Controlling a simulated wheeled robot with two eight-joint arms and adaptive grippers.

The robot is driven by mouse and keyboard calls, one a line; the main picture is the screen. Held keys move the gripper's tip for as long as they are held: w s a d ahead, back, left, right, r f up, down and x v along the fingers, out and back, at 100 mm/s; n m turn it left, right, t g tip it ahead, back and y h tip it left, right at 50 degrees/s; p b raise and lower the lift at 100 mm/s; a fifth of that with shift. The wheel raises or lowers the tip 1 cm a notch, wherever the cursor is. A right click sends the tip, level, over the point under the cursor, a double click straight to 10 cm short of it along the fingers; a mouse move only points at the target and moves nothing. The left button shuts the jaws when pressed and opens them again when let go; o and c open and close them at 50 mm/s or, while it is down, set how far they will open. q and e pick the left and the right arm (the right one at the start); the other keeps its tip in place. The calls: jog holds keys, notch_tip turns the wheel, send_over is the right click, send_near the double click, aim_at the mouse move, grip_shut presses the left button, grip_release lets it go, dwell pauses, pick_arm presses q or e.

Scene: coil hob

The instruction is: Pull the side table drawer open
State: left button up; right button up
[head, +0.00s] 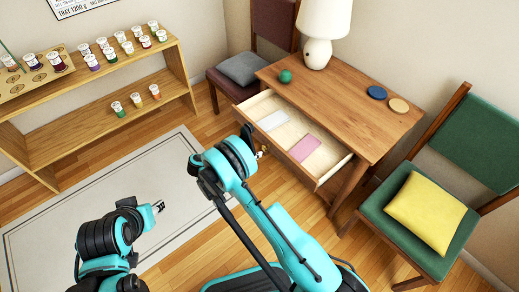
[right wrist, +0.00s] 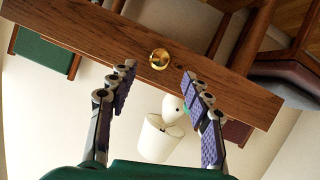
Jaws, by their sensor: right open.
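The wooden side table (head: 345,100) stands against the back wall. Its drawer (head: 330,158) is pulled well out, showing a pale inside with a white sheet (head: 272,121) and a pink sheet (head: 304,147). In the right wrist view the brown drawer front carries a round brass knob (right wrist: 159,59). My right gripper (right wrist: 158,84) is open, with its fingers on either side of the knob and apart from it. In the head view the right gripper (head: 262,153) is just in front of the drawer front. My left gripper (head: 158,206) is over the rug, away from the table; its jaw state is unclear.
A lamp (head: 324,30), a green ball (head: 285,76) and two round coasters (head: 377,92) are on the tabletop. A green chair (head: 480,140) with a yellow cushion (head: 425,212) stands right. A dark chair (head: 270,40) is behind left. A shelf (head: 100,115) with jars stands left.

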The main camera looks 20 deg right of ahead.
jog(key=v, duration=0.6)
jog(key=shift+s+a, duration=0.1)
jog(key=s+d+r+n+y, duration=0.3)
jog(key=d+r, duration=0.1)
jog(key=r, duration=0.5)
jog(key=s+d+r+n+y, duration=0.2)
jog(key=d+r+n+y, duration=0.15)
jog(key=r, duration=0.55)
jog(key=s+r+n+t+y, duration=0.1)
jog(key=s+r+n+y, duration=0.1)
jog(key=s, duration=0.8)
jog(key=s+r+n+t+y, duration=0.2)
jog(key=s+r+n+y, duration=0.1)
jog(key=s, duration=0.7)
jog(key=shift+s+a+y, duration=0.4)
jog(key=shift+y, duration=0.35)
